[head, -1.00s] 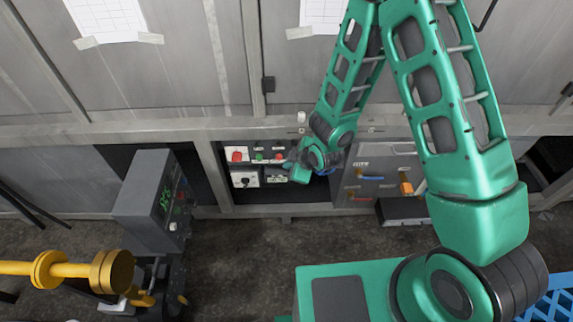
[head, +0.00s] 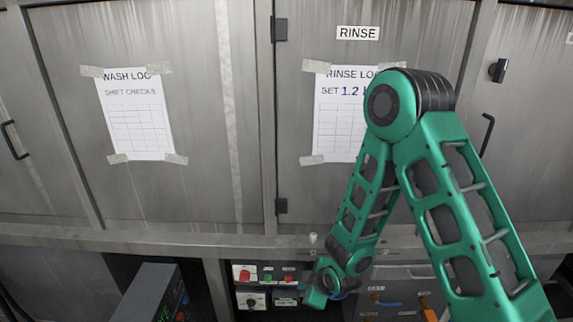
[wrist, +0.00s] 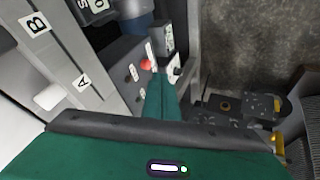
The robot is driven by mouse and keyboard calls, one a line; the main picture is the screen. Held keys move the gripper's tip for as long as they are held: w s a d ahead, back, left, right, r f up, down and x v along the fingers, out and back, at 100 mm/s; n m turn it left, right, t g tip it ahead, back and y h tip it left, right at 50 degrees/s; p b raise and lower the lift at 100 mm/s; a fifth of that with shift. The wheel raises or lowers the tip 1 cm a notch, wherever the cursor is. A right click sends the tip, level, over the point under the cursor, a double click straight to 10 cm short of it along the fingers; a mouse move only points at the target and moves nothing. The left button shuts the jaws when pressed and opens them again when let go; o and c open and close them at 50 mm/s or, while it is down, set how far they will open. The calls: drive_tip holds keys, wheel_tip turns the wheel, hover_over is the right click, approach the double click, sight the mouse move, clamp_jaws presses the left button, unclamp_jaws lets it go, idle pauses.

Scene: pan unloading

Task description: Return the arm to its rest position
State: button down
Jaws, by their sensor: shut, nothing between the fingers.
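My green arm reaches forward on the right side of the head view, its elbow raised in front of the rinse log sheet. My gripper (head: 316,298) is low in the head view, at the right of the control panel (head: 262,273), and partly hides it. In the wrist view my gripper (wrist: 160,82) shows as two green fingers closed together with nothing between them. A red button (wrist: 147,65) of the panel appears just beyond the fingertips; I cannot tell the exact gap.
A grey console (head: 147,293) stands left of the panel. Right of it is a grey panel with a blue handle (head: 385,303) and an orange handle (head: 430,314). Cabinet doors carry a wash log (head: 138,120) and a rinse log (head: 328,110). Dark floor (wrist: 245,45) is open in the wrist view.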

drive_tip(key=s+d+r+m+g+h, duration=0.1)
drive_tip(key=s+d+r+m+h, duration=0.15)
drive_tip(key=d+r, duration=0.5)
drive_tip(key=s+d+r+m+g+h, duration=0.15)
drive_tip(key=d+r+m, duration=0.3)
drive_tip(key=d, duration=0.65)
drive_tip(key=s+d+r+m+h, duration=0.1)
drive_tip(key=s+d+r+m, duration=0.2)
drive_tip(key=d+r, duration=0.5)
drive_tip(key=s+d+r+m+g, duration=0.1)
drive_tip(key=s+d+r+m, duration=0.1)
drive_tip(key=s, duration=0.6)
drive_tip(key=s+d+r+m+g+y, duration=0.1)
drive_tip(key=s+d+r+m, duration=0.2)
drive_tip(key=s+r+m, duration=0.2)
drive_tip(key=s+d+r+m+g, duration=0.1)
drive_tip(key=s+d+r+m, duration=0.2)
drive_tip(key=s, duration=0.7)
drive_tip(key=shift+s+r+m+g+y, duration=0.25)
drive_tip(key=shift+s+m+g+y, duration=0.15)
drive_tip(key=shift+m, duration=0.1)
drive_tip(key=shift+w+f, duration=0.25)
drive_tip(key=shift+w, duration=0.45)
